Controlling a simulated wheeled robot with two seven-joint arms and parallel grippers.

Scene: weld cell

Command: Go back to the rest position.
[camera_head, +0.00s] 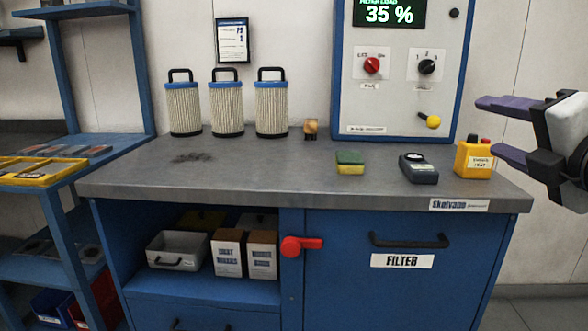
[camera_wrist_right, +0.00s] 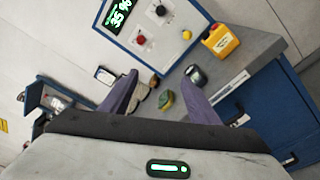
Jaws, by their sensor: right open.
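My right gripper (camera_head: 489,127) is at the right of the head view, above the right end of the grey workbench (camera_head: 300,170). Its two purple fingers are apart with nothing between them. In the right wrist view the fingers (camera_wrist_right: 160,100) also stand apart, with the bench beyond them. A yellow box with a red button (camera_head: 474,158) stands on the bench below and left of the gripper, apart from it. My left gripper is in neither view.
A dark handheld meter (camera_head: 418,168), a green-yellow sponge (camera_head: 350,162) and several filter cartridges (camera_head: 227,108) stand on the bench. The control panel (camera_head: 400,100) rises behind. A red handle (camera_head: 300,246) and a FILTER door (camera_head: 400,275) are below. The bench's front middle is clear.

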